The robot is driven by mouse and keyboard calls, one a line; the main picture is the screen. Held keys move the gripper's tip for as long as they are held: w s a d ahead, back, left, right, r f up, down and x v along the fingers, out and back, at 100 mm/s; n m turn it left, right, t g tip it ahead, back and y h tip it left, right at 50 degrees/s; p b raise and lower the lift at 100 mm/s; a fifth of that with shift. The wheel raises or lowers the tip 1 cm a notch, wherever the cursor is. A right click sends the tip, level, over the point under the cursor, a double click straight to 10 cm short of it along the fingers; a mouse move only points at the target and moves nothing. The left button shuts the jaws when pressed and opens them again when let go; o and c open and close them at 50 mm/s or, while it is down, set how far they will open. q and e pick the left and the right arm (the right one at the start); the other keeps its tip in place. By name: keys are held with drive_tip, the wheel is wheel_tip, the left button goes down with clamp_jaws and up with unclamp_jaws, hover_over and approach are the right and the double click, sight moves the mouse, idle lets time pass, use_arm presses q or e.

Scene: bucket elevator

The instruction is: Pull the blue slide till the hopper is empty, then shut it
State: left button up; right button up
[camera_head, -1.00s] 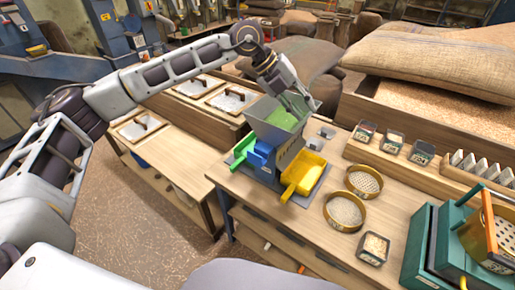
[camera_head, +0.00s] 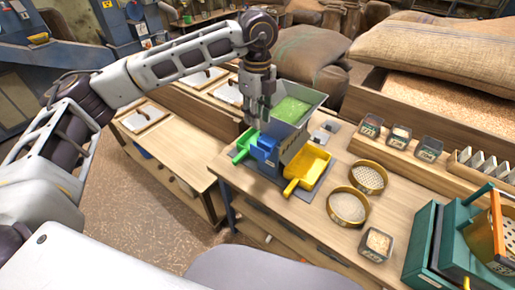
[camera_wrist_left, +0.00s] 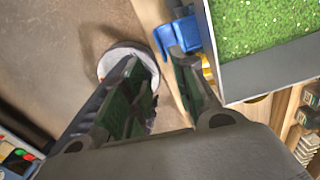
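The grey hopper (camera_head: 314,97) stands on the workbench with green grains (camera_head: 291,109) in it. It also shows in the wrist view, its grey rim (camera_wrist_left: 270,75) around the grains. The blue slide (camera_head: 264,148) is at the hopper's lower left side, between a green part and a yellow tray. A blue part also shows in the wrist view (camera_wrist_left: 178,38), just beyond the fingertips. My left gripper (camera_head: 256,118) points down above the blue slide, beside the hopper. Its fingers (camera_wrist_left: 160,62) are apart with nothing between them. My right gripper is out of view.
A green tray (camera_head: 241,150) and yellow tray (camera_head: 308,168) flank the blue slide. Round sieves (camera_head: 347,206) and small boxes stand on the bench (camera_head: 283,207) to the right. A lower table (camera_head: 175,150) with lidded bins is left. Sacks lie behind.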

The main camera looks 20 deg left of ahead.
sight(257, 147)
use_arm(q)
drive_tip(key=shift+n, duration=0.6)
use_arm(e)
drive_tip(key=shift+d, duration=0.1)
use_arm(q)
drive_tip(key=shift+f, duration=0.1)
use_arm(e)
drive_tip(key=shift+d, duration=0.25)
use_arm(q)
wheel_tip(257, 147, down, 12)
drive_tip(key=shift+p, duration=0.95)
drive_tip(key=shift+f, duration=0.75)
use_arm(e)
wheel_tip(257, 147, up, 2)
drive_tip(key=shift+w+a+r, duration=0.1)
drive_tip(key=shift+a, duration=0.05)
use_arm(q)
drive_tip(key=shift+c, duration=0.2)
clamp_jaws()
